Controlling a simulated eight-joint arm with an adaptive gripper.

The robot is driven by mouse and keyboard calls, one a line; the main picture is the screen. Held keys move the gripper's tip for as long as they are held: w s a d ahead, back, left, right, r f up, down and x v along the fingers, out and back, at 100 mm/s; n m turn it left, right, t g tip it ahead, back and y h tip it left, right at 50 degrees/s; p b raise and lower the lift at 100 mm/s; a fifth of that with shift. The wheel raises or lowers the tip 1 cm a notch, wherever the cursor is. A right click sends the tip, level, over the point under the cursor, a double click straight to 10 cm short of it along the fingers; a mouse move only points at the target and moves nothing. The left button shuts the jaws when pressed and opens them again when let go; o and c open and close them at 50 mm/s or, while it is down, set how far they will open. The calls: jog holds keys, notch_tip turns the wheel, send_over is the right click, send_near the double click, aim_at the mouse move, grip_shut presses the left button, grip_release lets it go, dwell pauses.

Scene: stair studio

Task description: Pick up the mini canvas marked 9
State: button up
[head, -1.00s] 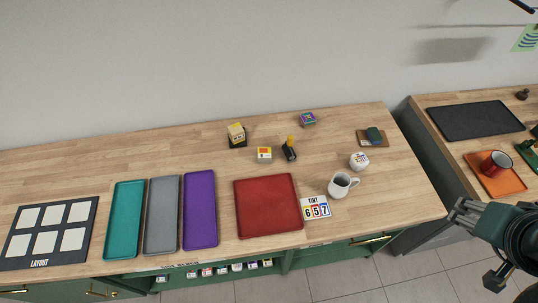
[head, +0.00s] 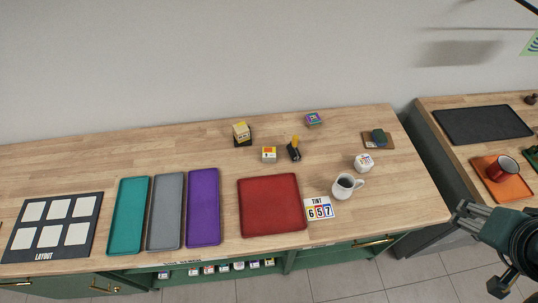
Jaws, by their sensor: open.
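No mark 9 can be read in the head view, so I cannot tell which thing is the mini canvas. Several small pale squares with coloured marks (head: 224,268) stand in a row on the open shelf under the counter's front edge, too small to read. A small white, yellow and red block (head: 269,155) and a purple patterned block (head: 313,119) lie on the counter. My gripper (head: 462,215) is at the right, in front of the counter's right end, open and empty, apart from all these things.
On the wooden counter (head: 400,218) are teal (head: 128,216), grey (head: 165,212), purple (head: 203,208) and red (head: 269,206) trays, a LAYOUT board (head: 75,235), a TINT card reading 657 (head: 319,209) and a mug (head: 344,187). A gap separates the right-hand counter with its black tray (head: 483,124).

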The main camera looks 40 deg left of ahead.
jog(key=w+a+m+g+y, duration=0.1)
jog(key=w+a+m, duration=0.1)
jog(key=w+a, duration=0.45)
jog(key=w+a+m+g, duration=0.1)
jog(key=w+a+g, duration=0.15)
jog(key=a, duration=0.65)
jog(key=m+g+h+b, duration=0.1)
jog(key=m+g+b, duration=0.1)
jog(key=m+g, duration=0.35)
send_over(269, 151)
jog(key=shift+m+t, duration=0.9)
jog(key=shift+m, duration=0.05)
jog(key=f, duration=2.4)
jog(key=shift+w+d, duration=0.15)
jog(key=shift+d, duration=0.05)
jog(key=shift+s+a+f, duration=0.2)
jog(key=shift+a+f, duration=0.05)
jog(key=shift+f, duration=0.05)
